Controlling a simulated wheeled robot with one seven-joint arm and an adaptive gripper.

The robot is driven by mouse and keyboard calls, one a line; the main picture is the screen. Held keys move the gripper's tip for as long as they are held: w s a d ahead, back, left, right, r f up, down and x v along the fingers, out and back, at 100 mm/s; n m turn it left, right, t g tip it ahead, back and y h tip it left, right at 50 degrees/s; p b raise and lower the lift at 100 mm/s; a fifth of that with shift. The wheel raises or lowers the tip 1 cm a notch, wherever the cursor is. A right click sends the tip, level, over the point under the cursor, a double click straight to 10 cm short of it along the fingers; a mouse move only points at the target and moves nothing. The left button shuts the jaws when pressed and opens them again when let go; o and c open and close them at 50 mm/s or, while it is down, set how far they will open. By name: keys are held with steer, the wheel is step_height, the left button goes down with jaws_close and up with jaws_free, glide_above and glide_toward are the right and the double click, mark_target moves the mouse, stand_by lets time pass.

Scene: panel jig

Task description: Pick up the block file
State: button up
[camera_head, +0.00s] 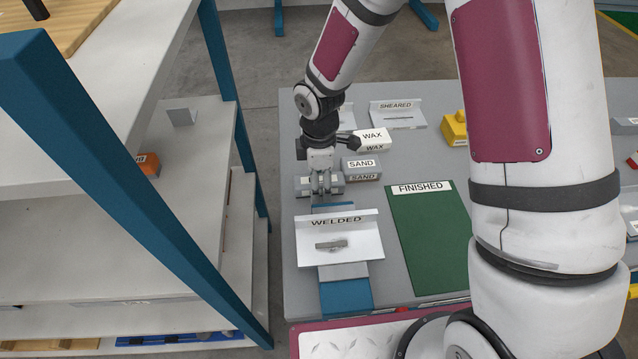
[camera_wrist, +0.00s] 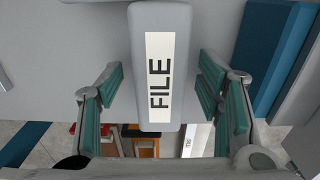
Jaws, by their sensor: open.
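The block file (camera_wrist: 160,100) is a grey block with rounded edges and a white FILE label, upright in the middle of the wrist view. My gripper (camera_wrist: 161,82) is open, with one green-padded finger on each side of the block and a visible gap on both sides. In the head view, my gripper (camera_head: 321,188) points down at the left part of the grey table, over a grey block (camera_head: 302,188) that it partly hides. The FILE label does not show there.
The SAND block (camera_head: 361,167) and WAX block (camera_head: 374,139) stand close behind and right of my gripper. The WELDED tray (camera_head: 362,247) holding a metal part is in front. A green FINISHED mat (camera_head: 425,240) lies to the right. A blue-posted shelf (camera_head: 225,85) stands left.

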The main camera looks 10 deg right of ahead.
steer(key=shift+f, duration=0.1)
jaws_close()
step_height(320, 180, up, 10)
steer(key=shift+r, duration=0.1)
stand_by(0.6)
